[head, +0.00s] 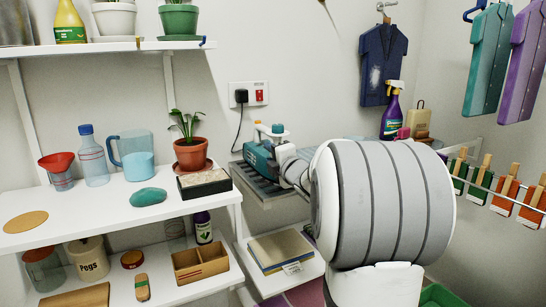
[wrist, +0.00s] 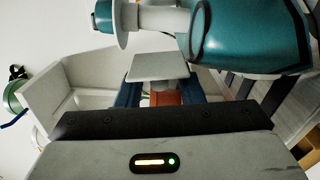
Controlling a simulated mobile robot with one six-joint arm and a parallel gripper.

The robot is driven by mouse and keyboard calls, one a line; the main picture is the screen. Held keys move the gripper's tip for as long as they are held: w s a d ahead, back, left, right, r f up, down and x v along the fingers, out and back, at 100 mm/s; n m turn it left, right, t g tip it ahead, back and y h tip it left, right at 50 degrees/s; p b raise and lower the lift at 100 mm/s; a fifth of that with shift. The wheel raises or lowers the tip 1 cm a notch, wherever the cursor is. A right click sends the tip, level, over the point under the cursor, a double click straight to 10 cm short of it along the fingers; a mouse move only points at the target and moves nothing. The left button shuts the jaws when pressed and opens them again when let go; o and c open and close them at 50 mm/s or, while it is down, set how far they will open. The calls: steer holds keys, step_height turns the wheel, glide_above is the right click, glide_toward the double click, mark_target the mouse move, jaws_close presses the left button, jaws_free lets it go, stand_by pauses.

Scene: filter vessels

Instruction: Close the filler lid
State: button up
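A teal and white appliance (head: 262,160) stands on a slatted grey rack beyond my arm in the head view. Its teal body (wrist: 250,40) fills the upper right of the wrist view, which is turned sideways. A white neck leads from the body to a white disc with a teal cap, the filler end (wrist: 104,16). I cannot tell how far the lid stands open. My gripper (wrist: 160,92) is beside the appliance. Its dark blue fingers are apart, with a terracotta pot showing between them. A pale plate crosses just above the fingers.
The grey rack (head: 248,181) is by the wall below the socket. A potted plant (head: 190,148) and a dark box (head: 205,184) stand on the white shelf to its left. A purple spray bottle (head: 392,115) stands behind my arm.

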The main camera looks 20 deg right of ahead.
steer(key=shift+c, duration=0.4)
jaws_close()
steer(key=shift+d, duration=0.15)
